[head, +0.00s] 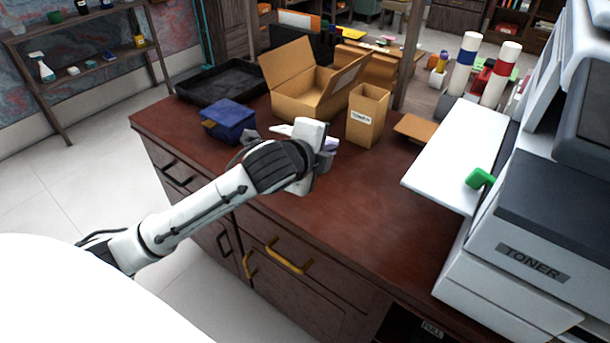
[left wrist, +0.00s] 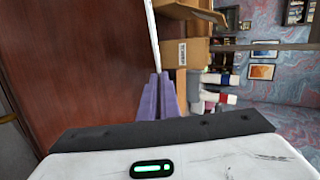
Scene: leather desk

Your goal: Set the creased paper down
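The creased paper (left wrist: 152,35) shows in the left wrist view as a thin white sheet, seen almost edge-on, rising from between my purple fingertips. My left gripper (left wrist: 157,98) is shut on it. In the head view the left gripper (head: 329,147) is over the brown desk (head: 335,205), in front of the cardboard boxes. A white bit of the paper (head: 281,129) shows behind the gripper, and the rest is hidden by it. I cannot tell its creases or whether it touches the desk. My right gripper is in neither view.
A blue box (head: 229,119) and a black tray (head: 222,82) stand left. An open cardboard box (head: 300,93) and a smaller labelled box (head: 367,116) stand behind the gripper. A printer (head: 525,235) with a white shelf (head: 440,165) fills the right. The desk's front middle is clear.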

